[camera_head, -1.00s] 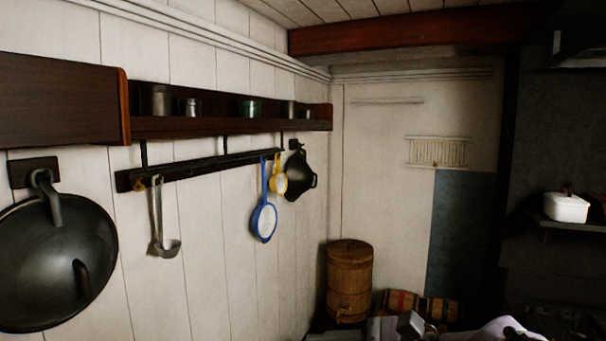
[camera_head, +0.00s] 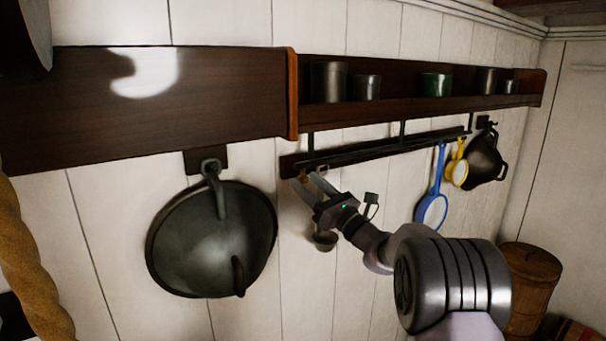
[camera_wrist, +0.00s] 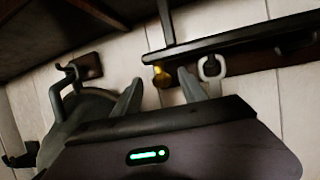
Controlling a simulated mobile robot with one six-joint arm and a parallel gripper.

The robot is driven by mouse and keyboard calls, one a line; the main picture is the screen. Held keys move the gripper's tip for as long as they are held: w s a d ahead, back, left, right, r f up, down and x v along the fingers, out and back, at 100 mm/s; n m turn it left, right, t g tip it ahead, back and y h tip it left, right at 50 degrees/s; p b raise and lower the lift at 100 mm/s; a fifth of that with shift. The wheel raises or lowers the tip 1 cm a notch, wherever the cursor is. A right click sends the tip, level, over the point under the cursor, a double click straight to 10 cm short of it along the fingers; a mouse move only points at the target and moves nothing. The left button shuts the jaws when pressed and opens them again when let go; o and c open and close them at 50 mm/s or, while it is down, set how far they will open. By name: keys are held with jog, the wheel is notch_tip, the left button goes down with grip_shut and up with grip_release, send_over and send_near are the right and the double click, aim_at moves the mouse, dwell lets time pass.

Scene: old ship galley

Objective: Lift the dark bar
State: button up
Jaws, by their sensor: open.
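The dark bar (camera_head: 375,149) is a long thin rail mounted on the white plank wall, under the shelf, with kitchen tools hanging from it. In the wrist view the bar (camera_wrist: 240,39) crosses the upper right, beyond my fingers. My gripper (camera_head: 310,178) is open and empty at the bar's left end, a little below it in the picture. In the wrist view my gripper (camera_wrist: 160,82) has its fingers apart, with a yellow-brown knob (camera_wrist: 161,76) seen between them. I cannot tell whether a finger touches the bar.
A ladle (camera_head: 325,241) hangs behind my gripper, partly hidden. A large wok (camera_head: 212,245) hangs to the left. A blue-rimmed pan (camera_head: 432,211), a yellow pan (camera_head: 458,172) and a dark pan (camera_head: 485,160) hang to the right. The shelf (camera_head: 400,112) with cups runs closely above.

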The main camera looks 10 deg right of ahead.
jog(key=shift+w+a+r, duration=0.1)
jog(key=shift+w+a, duration=0.15)
jog(key=shift+w, duration=0.35)
jog(key=shift+w+a+r, duration=0.1)
jog(key=shift+w+a, duration=0.15)
jog(key=shift+w, duration=0.3)
jog(key=shift+s+a+r, duration=0.1)
jog(key=shift+s+r, duration=0.1)
jog(key=shift+r, duration=0.05)
jog(key=shift+w+f, duration=0.15)
jog(key=shift+w, duration=0.1)
jog(key=shift+c, duration=0.4)
grip_shut()
